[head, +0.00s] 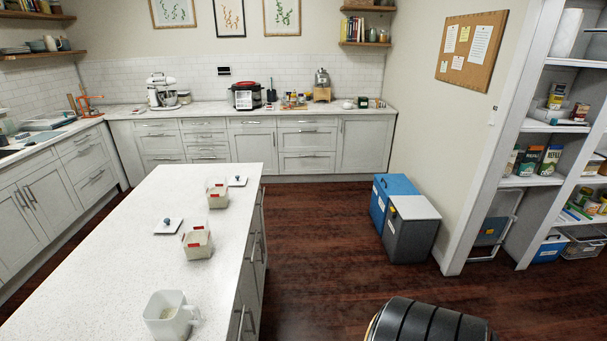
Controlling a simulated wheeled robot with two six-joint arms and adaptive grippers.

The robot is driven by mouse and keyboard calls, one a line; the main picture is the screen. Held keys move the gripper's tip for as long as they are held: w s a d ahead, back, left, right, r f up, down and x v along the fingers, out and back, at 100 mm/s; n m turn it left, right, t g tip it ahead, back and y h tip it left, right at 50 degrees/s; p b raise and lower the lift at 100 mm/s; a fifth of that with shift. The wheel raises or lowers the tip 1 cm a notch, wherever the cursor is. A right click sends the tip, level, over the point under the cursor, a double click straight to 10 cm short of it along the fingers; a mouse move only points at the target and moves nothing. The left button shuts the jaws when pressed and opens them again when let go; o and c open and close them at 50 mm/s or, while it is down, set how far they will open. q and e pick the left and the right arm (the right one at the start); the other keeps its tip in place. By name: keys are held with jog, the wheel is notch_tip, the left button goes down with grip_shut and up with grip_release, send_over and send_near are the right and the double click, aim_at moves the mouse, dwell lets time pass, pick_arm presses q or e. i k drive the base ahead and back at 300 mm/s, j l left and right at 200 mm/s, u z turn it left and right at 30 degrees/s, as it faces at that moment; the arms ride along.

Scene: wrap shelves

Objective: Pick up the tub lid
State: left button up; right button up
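Two white square lids with dark blue knobs lie flat on the white island counter (110,255). The nearer lid (175,229) is left of the nearer tub (198,246). The farther lid (241,184) is right of and slightly beyond the farther tub (217,201). Both tubs are cream-white, open on top, with red parts at the rim. The frame does not show which lid the task means. Neither of my grippers is in view.
A white handled jug (165,315) with pale contents stands at the island's near end. Dark wood floor (320,260) is open right of the island. Blue (394,187) and grey (412,235) bins stand by the wall, near pantry shelves (535,181).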

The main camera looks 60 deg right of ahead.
aim_at(236, 181)
jog(key=z, duration=1.25)
jog(key=l, duration=0.1)
